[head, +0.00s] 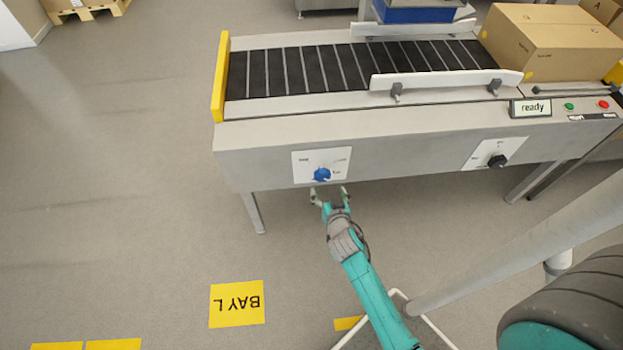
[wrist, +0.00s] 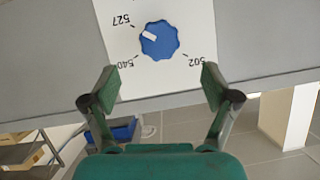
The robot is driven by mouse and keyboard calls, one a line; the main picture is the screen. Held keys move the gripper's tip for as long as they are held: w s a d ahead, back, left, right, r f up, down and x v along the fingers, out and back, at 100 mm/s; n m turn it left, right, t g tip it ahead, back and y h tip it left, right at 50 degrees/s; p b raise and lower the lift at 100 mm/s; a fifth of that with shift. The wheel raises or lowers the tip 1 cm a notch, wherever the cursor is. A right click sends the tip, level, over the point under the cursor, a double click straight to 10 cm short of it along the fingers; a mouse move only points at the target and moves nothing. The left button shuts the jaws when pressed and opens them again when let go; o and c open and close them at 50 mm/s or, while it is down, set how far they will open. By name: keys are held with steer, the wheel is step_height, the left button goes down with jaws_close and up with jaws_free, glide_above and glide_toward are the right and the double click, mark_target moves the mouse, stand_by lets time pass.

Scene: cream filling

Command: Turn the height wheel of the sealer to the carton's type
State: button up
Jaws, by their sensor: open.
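The blue height wheel (head: 321,175) sits on a white dial plate (head: 340,160) on the sealer's grey front (head: 400,155). In the wrist view the wheel (wrist: 163,42) has a white pointer mark on its left side, close to the 527 label. The labels 540 and 502 are lower left and lower right of the wheel. My gripper (head: 330,196) is open and empty, just below and in front of the wheel. Its fingers (wrist: 158,88) are spread apart, not touching the wheel. The carton (head: 555,45) stands at the right; its print is too small to read.
A second black knob (head: 497,161) is on the front panel to the right. A small display (head: 531,107) reads "ready", with green and red buttons beside it. The roller conveyor (head: 300,72) runs along the top.

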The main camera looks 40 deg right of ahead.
mark_target(323, 178)
steer(key=x, duration=1)
steer(key=shift+s+d, duration=0.1)
steer(key=c, duration=1.2)
